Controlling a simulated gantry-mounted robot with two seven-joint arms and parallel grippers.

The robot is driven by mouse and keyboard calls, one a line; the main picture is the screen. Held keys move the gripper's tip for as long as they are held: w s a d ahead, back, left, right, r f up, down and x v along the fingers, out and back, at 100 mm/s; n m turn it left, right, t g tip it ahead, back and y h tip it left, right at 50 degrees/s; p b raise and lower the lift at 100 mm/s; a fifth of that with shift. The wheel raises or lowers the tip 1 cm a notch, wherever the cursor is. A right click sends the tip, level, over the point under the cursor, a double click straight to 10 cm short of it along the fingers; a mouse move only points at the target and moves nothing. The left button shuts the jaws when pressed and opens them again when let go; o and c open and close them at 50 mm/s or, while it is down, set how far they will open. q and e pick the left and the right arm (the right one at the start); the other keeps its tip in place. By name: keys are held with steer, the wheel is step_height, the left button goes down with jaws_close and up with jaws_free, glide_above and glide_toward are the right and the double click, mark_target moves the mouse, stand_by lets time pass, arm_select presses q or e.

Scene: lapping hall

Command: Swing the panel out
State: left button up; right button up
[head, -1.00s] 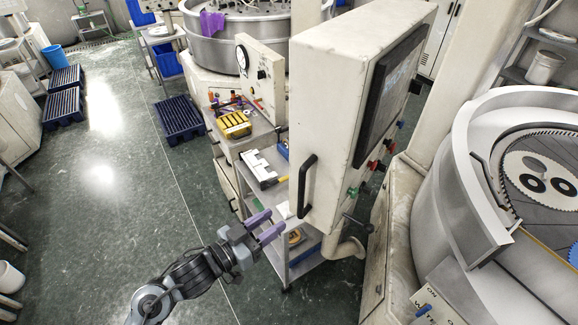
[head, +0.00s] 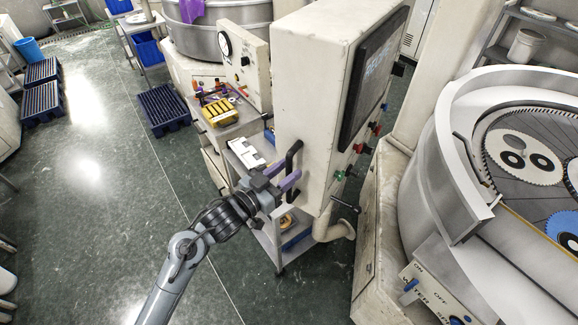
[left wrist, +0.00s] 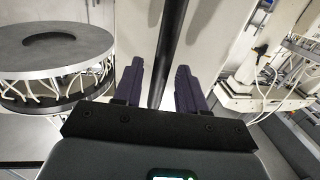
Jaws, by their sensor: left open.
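The panel (head: 308,100) is a tall cream control box with a dark screen (head: 372,75) on its right face. A black bar handle (head: 296,152) stands on its narrow near side. My left gripper (head: 282,176) is at the handle, its purple fingers open and pointing at the panel. In the left wrist view the handle (left wrist: 170,35) runs between the two fingers (left wrist: 159,78), with a gap on each side. Part of the handle is hidden by the gripper in the head view. My right gripper is not in view.
A trolley (head: 262,222) with tools and boxes stands beside the panel on the left. A round lapping machine (head: 425,185) fills the right. Knobs and a black lever (head: 345,204) stick out under the screen.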

arm_select(q)
steer(key=shift+w+d, duration=0.5)
jaws_close()
